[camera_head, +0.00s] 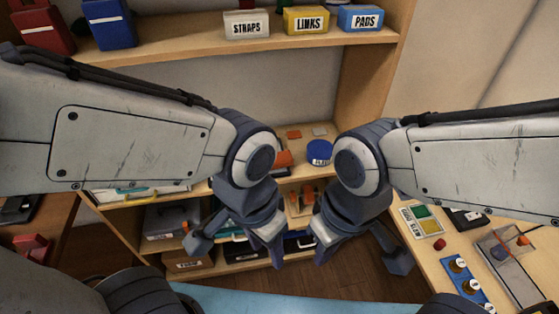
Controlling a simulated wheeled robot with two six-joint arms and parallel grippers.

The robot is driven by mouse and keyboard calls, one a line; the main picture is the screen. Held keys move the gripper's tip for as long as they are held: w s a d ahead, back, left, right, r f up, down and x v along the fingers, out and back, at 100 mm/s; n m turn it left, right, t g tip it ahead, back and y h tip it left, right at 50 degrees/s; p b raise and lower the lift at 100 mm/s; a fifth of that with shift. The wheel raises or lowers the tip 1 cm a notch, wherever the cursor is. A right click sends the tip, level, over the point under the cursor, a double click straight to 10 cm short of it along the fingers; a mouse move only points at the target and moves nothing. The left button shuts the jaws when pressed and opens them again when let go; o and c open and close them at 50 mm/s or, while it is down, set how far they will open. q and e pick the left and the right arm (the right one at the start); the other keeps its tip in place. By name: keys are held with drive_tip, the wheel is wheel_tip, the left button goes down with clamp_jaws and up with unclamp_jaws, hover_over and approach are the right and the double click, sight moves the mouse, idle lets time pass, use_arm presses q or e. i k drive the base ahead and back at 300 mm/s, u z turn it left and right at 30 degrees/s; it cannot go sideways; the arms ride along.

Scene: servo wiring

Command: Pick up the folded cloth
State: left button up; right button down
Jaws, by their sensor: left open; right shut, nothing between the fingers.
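I cannot make out a folded cloth for certain in the head view. My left gripper (271,246) hangs down left of the middle, in front of the lower shelves. It is open and I see nothing held in it. My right gripper (322,246) hangs down just to its right, pointing down and inward. It is shut and empty. The two grippers are close together but apart. My forearms and wrists hide parts of the middle shelf and of the lower compartments.
The upper shelf (200,52) bears bins marked STRAPS (246,24), LINKS (306,20) and PADS (360,18). A round blue container (319,152) stands on the middle shelf. A workbench (425,262) with small parts is at right. A light-blue surface (290,300) crosses the bottom. Wooden floor (345,275) shows between.

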sight(284, 159)
drive_tip(key=k, duration=0.5)
drive_tip(key=u, duration=0.7)
drive_tip(key=i, duration=0.8)
drive_tip(key=z, duration=1.8)
